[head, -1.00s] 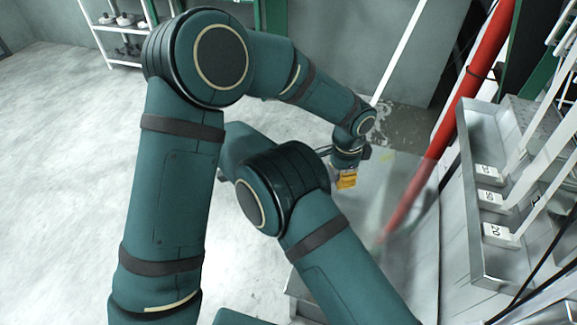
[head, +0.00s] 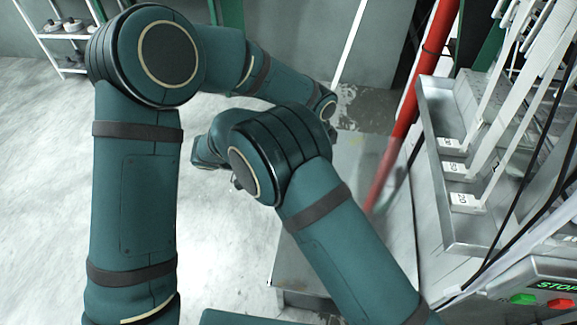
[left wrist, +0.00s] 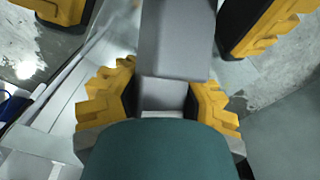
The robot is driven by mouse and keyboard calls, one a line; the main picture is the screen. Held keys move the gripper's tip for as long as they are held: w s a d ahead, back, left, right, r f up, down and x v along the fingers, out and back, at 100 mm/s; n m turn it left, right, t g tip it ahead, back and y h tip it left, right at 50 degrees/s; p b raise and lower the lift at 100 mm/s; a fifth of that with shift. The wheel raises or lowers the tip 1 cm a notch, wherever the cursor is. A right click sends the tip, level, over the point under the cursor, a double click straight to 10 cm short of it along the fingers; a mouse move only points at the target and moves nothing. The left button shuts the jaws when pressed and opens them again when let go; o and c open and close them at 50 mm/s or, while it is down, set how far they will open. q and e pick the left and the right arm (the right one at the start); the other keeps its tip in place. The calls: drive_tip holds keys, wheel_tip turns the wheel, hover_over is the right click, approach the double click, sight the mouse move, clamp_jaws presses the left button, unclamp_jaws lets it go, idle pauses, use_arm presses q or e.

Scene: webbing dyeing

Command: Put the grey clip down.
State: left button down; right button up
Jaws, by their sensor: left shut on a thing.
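A plain grey block-like piece, which I take for the grey clip (left wrist: 177,40), stands in the upper middle of the left wrist view. My left gripper (left wrist: 163,88) has toothed yellow fingers on both sides of the piece's lower part and is shut on it. Two more yellow and black pieces show at the top corners of that view; I cannot tell what they belong to. In the head view my right arm hides the left gripper and the clip. The right gripper cannot be made out there.
A metal bench (head: 353,160) lies beyond my arms. A red pole (head: 407,115) slants beside it. A metal trough (head: 433,160) with numbered white blocks stands at the right, above a panel (head: 543,272) with green and red buttons. Open floor (head: 50,190) lies left.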

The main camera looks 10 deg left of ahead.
use_arm(q)
drive_tip(key=shift+w, duration=0.1)
use_arm(e)
clamp_jaws()
use_arm(q)
drive_tip(key=c, duration=0.7)
unclamp_jaws()
drive_tip(key=shift+a, duration=0.15)
use_arm(e)
drive_tip(key=shift+d, duration=0.1)
